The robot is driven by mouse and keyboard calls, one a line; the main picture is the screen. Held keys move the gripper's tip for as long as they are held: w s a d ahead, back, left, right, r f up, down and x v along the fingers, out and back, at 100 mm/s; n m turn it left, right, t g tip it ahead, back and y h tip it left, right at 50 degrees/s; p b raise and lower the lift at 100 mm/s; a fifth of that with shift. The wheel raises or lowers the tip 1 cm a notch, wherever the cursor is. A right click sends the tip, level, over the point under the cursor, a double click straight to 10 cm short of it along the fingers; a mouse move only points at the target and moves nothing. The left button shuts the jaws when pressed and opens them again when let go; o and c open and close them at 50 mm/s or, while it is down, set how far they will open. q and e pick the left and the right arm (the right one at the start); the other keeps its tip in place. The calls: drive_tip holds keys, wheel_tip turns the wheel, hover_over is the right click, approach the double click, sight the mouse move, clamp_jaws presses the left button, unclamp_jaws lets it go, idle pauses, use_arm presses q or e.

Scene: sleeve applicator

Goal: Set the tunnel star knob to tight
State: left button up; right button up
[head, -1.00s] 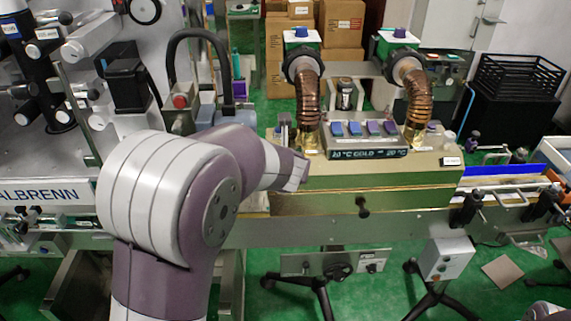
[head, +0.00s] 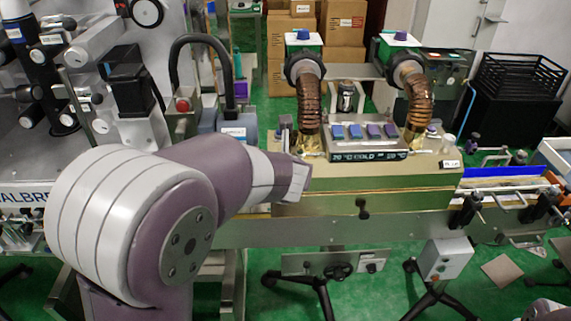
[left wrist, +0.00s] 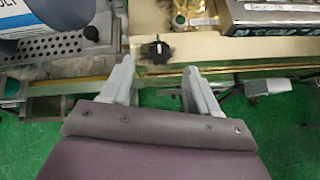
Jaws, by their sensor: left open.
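A black star knob (left wrist: 157,51) shows in the left wrist view at the edge of the brass-coloured tunnel (left wrist: 195,45). My left gripper (left wrist: 158,67) is open, its two pale fingers apart on either side of the knob's line. The knob lies just beyond the fingertips in the picture, and I see no contact. A dark knob (head: 362,207) stands on the tunnel's front face, right of my arm. My right gripper is not in view.
A control panel (head: 368,155) with several coloured switches sits on the tunnel between two copper hoses (head: 309,98). A perforated metal plate (left wrist: 60,48) lies left of the knob in the left wrist view. A grey box (head: 445,258) stands below the conveyor.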

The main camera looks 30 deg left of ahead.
use_arm(q)
drive_tip(key=p+v, duration=0.2)
drive_tip(key=v, duration=0.5)
drive_tip(key=shift+s, duration=0.25)
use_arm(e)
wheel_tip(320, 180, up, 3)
use_arm(q)
drive_tip(key=shift+d+r, duration=0.1)
drive_tip(key=shift+r, duration=0.05)
drive_tip(key=s+d+f+n+g+h, duration=0.1)
drive_tip(key=s+d+f+n+g, duration=0.1)
drive_tip(key=n, duration=0.9)
drive_tip(key=s+d+f+n+g+h, duration=0.2)
drive_tip(key=s+f+n+g, duration=0.1)
drive_tip(key=f+n, duration=0.4)
drive_tip(key=s+d+f+n+g+h, duration=0.1)
drive_tip(key=s+f+n, duration=0.4)
drive_tip(key=n, duration=0.9)
drive_tip(key=shift+d+n+g+h, duration=0.3)
drive_tip(key=shift+d+g+h, duration=0.1)
drive_tip(key=shift+d+g, duration=0.6)
